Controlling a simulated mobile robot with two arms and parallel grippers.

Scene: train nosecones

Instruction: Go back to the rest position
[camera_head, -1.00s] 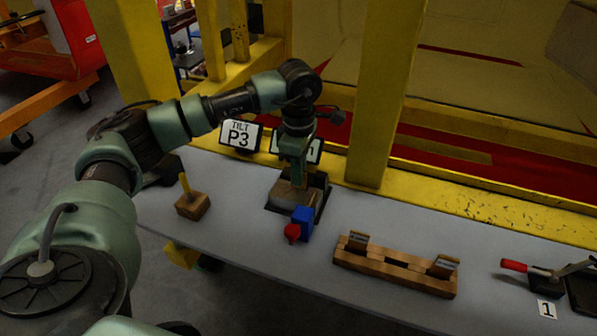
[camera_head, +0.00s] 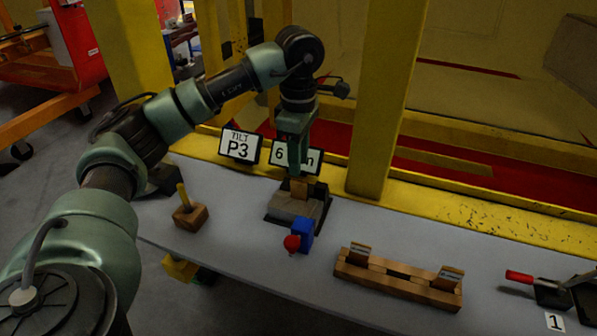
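My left arm comes in from the left and arches over the grey table (camera_head: 228,245). Its gripper (camera_head: 298,178) points down above a block in a dark tray (camera_head: 275,219), in front of the sign reading "6" and "n". A small wooden piece (camera_head: 299,188) shows right under the gripper; I cannot tell whether the fingers touch it. The fingers are too small and dark to tell open from shut. My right gripper is not in view.
A blue block with a red knob (camera_head: 302,235) stands at the tray's front. A wooden block with a yellow peg (camera_head: 189,215) is left, a wooden rack (camera_head: 398,279) right, a red-handled clamp (camera_head: 545,288) far right. A yellow post (camera_head: 378,110) rises behind the table.

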